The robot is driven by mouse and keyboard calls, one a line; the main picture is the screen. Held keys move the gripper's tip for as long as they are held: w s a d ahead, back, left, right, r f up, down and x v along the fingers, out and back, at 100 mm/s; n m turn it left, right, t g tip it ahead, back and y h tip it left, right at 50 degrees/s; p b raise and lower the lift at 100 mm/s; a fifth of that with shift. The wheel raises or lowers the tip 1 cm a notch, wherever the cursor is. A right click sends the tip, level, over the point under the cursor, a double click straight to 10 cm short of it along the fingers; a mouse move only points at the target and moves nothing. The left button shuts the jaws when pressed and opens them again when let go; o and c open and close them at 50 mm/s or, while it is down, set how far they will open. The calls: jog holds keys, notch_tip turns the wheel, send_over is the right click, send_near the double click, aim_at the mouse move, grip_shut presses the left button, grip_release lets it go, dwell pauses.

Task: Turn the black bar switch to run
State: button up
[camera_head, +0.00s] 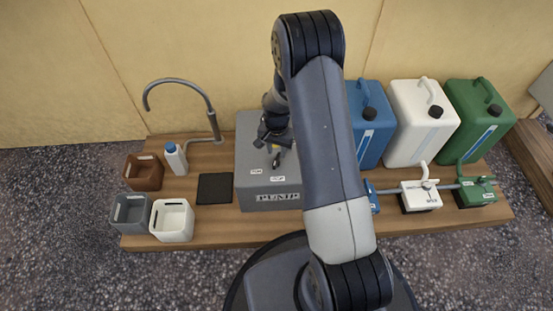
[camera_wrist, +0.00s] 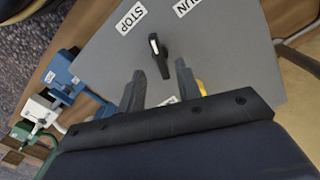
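The black bar switch (camera_wrist: 160,58) sits on the grey pump box (camera_wrist: 225,70), with a white stripe along its upper end. In the wrist view the striped end points up, nearer the STOP label (camera_wrist: 131,17) than the RUN label (camera_wrist: 188,7). My gripper (camera_wrist: 160,69) is open, its fingers on either side of the switch's lower end, with gaps to both. I cannot tell how high the fingertips are above the box. In the head view my gripper (camera_head: 274,144) is over the pump box (camera_head: 245,190), near the switch (camera_head: 277,159).
Right of the box stand blue (camera_head: 371,150), white (camera_head: 408,150) and green (camera_head: 470,140) canisters, with valve blocks and a pipe in front. Left are a tap (camera_head: 208,102), a bottle (camera_head: 176,160), a black pad (camera_head: 215,188) and small bins (camera_head: 172,236).

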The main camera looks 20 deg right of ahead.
aim_at(277, 159)
notch_tip(277, 159, down, 4)
jog(key=shift+f+b, duration=0.2)
jog(key=shift+b, duration=0.4)
jog(key=shift+c, duration=0.2)
grip_shut()
